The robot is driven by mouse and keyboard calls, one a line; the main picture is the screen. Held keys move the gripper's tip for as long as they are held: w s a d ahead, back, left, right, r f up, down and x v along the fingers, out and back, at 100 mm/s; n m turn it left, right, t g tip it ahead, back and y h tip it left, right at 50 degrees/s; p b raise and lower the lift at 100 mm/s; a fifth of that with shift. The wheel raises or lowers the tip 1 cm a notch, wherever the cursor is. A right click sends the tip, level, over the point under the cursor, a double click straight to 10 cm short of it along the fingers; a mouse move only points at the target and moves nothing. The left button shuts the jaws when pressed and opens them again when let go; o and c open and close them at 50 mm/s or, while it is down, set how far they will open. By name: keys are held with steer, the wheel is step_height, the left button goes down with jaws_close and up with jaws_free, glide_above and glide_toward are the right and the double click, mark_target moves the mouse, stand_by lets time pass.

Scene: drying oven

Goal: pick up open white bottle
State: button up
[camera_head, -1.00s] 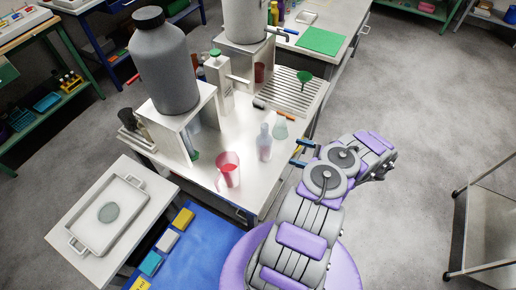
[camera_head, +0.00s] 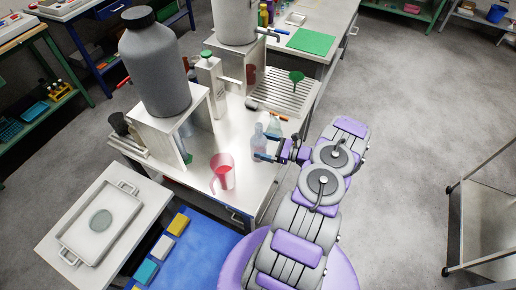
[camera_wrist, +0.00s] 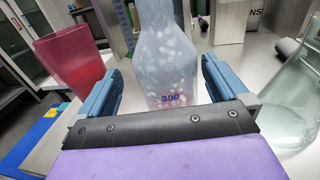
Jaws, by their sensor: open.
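The white bottle (camera_head: 257,143) is translucent, with a narrow neck, and stands upright on the metal table. In the wrist view the bottle (camera_wrist: 166,55) fills the middle, with pale specks and a "300" mark low on its body; its top is cut off there. My gripper (camera_head: 266,146) is at the bottle's right side in the head view. In the wrist view my gripper (camera_wrist: 160,85) is open, with one blue finger on each side of the bottle. I cannot tell whether either finger touches it.
A pink pitcher (camera_head: 222,174) stands left of the bottle; a clear flask (camera_wrist: 292,108) is close on the right in the wrist view. A grey drum (camera_head: 157,70) on a stand, a white dispenser bottle (camera_head: 211,75) and a rack with a green funnel (camera_head: 296,77) are behind.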

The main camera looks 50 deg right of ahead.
mark_target(255, 142)
steer(key=w, duration=0.1)
steer(key=w+b, duration=0.1)
steer(key=w, duration=0.1)
steer(key=shift+w+a+f, duration=0.15)
steer(key=shift+w+f, duration=0.05)
steer(key=shift+f, duration=0.05)
steer(key=shift+w+a+r, duration=0.15)
steer(key=shift+w+a, duration=0.35)
steer(key=shift+w, duration=0.1)
steer(key=shift+d, duration=0.15)
steer(key=c, duration=1.1)
steer(key=shift+r, duration=0.1)
